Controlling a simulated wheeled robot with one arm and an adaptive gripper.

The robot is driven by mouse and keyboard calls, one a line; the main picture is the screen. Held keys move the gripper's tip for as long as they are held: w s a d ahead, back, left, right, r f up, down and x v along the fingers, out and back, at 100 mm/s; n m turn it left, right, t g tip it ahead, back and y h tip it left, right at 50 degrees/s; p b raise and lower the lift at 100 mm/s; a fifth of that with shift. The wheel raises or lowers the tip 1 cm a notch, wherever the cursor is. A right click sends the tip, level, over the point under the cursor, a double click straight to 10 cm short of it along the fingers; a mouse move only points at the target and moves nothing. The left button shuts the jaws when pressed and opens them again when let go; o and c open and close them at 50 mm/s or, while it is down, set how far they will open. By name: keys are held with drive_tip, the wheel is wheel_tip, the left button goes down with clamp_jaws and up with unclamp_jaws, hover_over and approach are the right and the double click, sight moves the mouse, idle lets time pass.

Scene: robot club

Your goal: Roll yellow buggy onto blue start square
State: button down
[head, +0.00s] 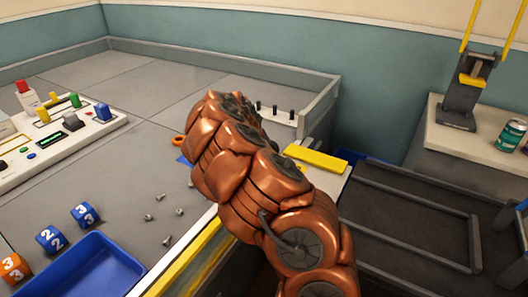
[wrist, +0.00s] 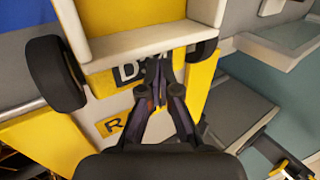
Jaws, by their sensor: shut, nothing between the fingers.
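The yellow buggy (wrist: 110,15) fills the top of the wrist view, with a white crosspiece and black wheels on both sides. My gripper (wrist: 154,106) is shut and empty, its fingertips close to the buggy's lettered end; I cannot tell whether they touch. In the head view my copper arm hides the gripper and most or all of the buggy. A flat blue patch (head: 184,160), which looks like the start square, peeks out left of my arm on the grey table. The rest of it is hidden.
A blue tray (head: 88,270), numbered blocks (head: 50,239) and several small screws (head: 160,215) lie on the near table. A control panel (head: 62,140) stands at left. A low wall (head: 240,68) bounds the back. A dark rack (head: 410,220) is at right.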

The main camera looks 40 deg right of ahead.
drive_tip(key=shift+w, duration=0.15)
drive_tip(key=shift+w+a+f+b, duration=0.1)
drive_tip(key=shift+w+a+b, duration=0.2)
drive_tip(key=shift+w, duration=0.45)
drive_tip(key=shift+w+a+f+b, duration=0.15)
drive_tip(key=shift+w+b, duration=0.2)
drive_tip(key=shift+w, duration=0.45)
drive_tip(key=shift+w+a+r+b, duration=0.1)
drive_tip(key=shift+w+a+b, duration=0.2)
drive_tip(key=shift+w, duration=0.45)
drive_tip(key=shift+w+a+f+b, duration=0.1)
drive_tip(key=shift+w+f+b, duration=0.15)
drive_tip(key=shift+w+b, duration=0.2)
drive_tip(key=shift+w+a+r+b, duration=0.1)
drive_tip(key=shift+w+r+b, duration=0.05)
drive_tip(key=shift+w+b, duration=0.35)
drive_tip(key=shift+w, duration=0.1)
drive_tip(key=shift+w+a+f+b, duration=0.2)
drive_tip(key=shift+w+b, duration=0.1)
drive_tip(key=shift+w, duration=0.15)
drive_tip(key=shift+w+a+f+b, duration=0.15)
drive_tip(key=shift+w+b, duration=0.1)
drive_tip(key=shift+w, duration=0.15)
drive_tip(key=shift+w+a+r+b, duration=0.1)
drive_tip(key=shift+w+a+b, duration=0.15)
drive_tip(key=shift+w, duration=0.45)
drive_tip(key=shift+w+a+r+b, duration=0.15)
drive_tip(key=shift+w+b, duration=0.2)
drive_tip(key=shift+w, duration=0.35)
